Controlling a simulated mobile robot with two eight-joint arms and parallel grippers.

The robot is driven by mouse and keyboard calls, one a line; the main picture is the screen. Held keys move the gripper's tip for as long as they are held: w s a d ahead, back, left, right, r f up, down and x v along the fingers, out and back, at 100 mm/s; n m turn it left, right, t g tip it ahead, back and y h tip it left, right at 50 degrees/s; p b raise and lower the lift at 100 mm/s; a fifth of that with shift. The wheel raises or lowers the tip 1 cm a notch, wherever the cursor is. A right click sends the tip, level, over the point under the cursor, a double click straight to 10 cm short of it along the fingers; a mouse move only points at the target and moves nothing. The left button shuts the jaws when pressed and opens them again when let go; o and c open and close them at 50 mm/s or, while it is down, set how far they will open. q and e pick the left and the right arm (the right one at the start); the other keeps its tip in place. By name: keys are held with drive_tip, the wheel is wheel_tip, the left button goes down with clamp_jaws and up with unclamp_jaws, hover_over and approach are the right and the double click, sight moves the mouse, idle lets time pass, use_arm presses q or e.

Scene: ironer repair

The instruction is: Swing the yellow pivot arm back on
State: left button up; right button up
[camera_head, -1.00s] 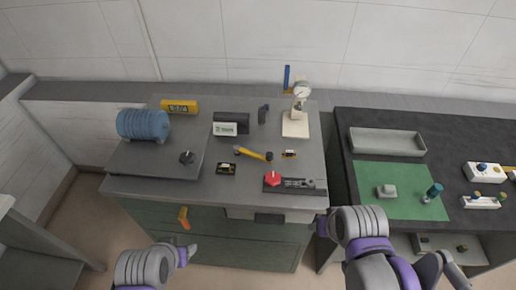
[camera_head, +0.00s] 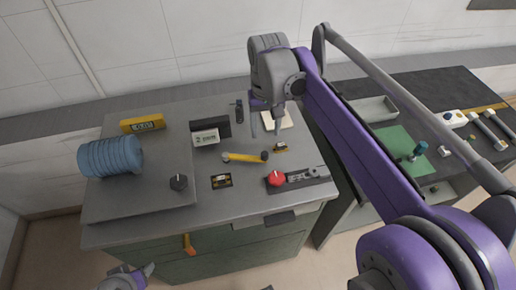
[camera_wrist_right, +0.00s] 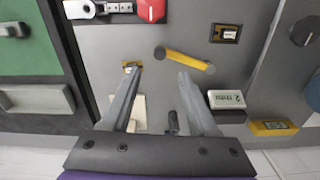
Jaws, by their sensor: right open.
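The yellow pivot arm (camera_head: 243,157) lies nearly level across the grey bench top, a dark round knob at its right end and a grey tip at its left. It also shows in the right wrist view (camera_wrist_right: 187,59), with the knob end at left. A small black-and-yellow part (camera_head: 281,147) sits to the right of the knob. My right gripper (camera_head: 266,127) is open and empty above the bench, behind the pivot arm in the head view; its fingers (camera_wrist_right: 160,73) point toward the arm. My left gripper (camera_head: 148,269) is low at the front left, away from it.
A red knob (camera_head: 275,179) with a grey rail stands at the front right. A black-and-yellow block (camera_head: 221,181), a black box with a white label (camera_head: 207,136), a blue ribbed cylinder (camera_head: 110,157) and a yellow box (camera_head: 142,123) surround the pivot arm. A green mat (camera_head: 396,139) lies on the right bench.

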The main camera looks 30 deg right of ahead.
sight(265, 154)
wheel_tip(265, 154, down, 10)
drive_tip(key=shift+r+b, duration=0.2)
drive_tip(key=shift+b, duration=0.1)
clamp_jaws()
idle(1.4)
